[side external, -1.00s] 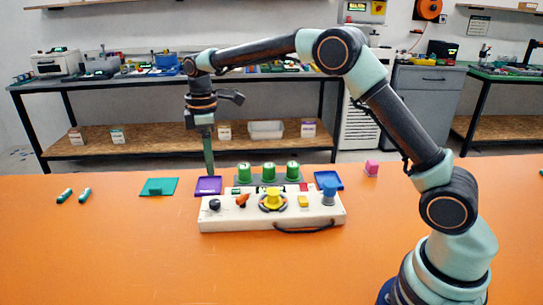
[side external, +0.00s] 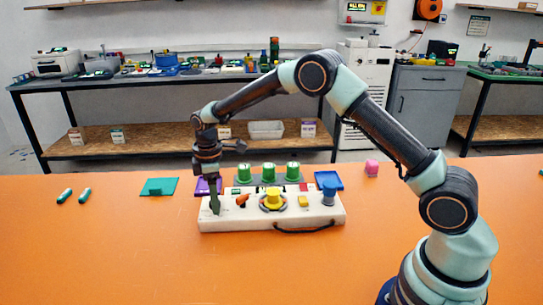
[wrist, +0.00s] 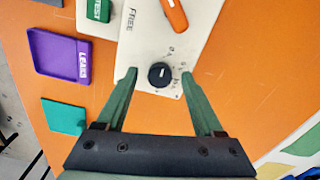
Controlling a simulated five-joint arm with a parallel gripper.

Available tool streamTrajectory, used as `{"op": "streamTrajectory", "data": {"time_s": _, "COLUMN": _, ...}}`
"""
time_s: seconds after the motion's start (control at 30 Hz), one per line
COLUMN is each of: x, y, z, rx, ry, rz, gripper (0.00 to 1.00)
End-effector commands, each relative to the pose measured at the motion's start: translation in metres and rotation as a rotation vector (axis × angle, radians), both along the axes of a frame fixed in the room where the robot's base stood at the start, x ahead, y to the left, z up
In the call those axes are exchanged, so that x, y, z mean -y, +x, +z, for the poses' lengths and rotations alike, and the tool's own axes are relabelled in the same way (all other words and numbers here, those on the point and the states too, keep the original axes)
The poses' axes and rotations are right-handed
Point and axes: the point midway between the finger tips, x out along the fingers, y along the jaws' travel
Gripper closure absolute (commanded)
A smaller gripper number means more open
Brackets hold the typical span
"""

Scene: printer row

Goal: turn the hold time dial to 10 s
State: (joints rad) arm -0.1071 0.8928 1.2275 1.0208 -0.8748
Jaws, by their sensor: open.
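The small black dial (wrist: 160,74) sits at one end of the white control box (side external: 270,220), with small printed marks around it in the wrist view. The marks and the dial's pointing direction are too small to read surely. My gripper (wrist: 159,75) is open, pointing down, with one green finger on each side of the dial and a gap to it on both sides. In the side view my gripper (side external: 214,209) is over the box's left end and hides the dial; whether the fingertips touch the box cannot be told.
The box also carries an orange lever (side external: 242,199), a yellow round knob (side external: 273,198), a yellow button (side external: 303,201) and a blue knob (side external: 329,193). Green cylinders (side external: 269,171) stand behind it. Purple (wrist: 58,55) and green (wrist: 65,116) trays lie beside it. Orange table is clear in front.

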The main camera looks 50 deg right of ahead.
Motion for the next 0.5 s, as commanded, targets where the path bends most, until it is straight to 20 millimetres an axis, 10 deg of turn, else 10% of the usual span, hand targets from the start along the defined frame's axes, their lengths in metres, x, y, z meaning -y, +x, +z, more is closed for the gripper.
{"op": "streamTrajectory", "data": {"time_s": 0.17, "x": -0.0001, "y": -0.0001, "z": -0.0001, "rx": 0.0, "ry": 0.0, "rz": 0.0, "gripper": 0.31}}
{"op": "streamTrajectory", "data": {"time_s": 0.33, "x": 0.0, "y": -0.0001, "z": 0.0001, "rx": 0.0, "ry": 0.0, "rz": 0.0, "gripper": 0.96}}
{"op": "streamTrajectory", "data": {"time_s": 0.5, "x": -0.0001, "y": -0.0001, "z": 0.0002, "rx": 0.0, "ry": 0.0, "rz": -0.002, "gripper": 1.0}}
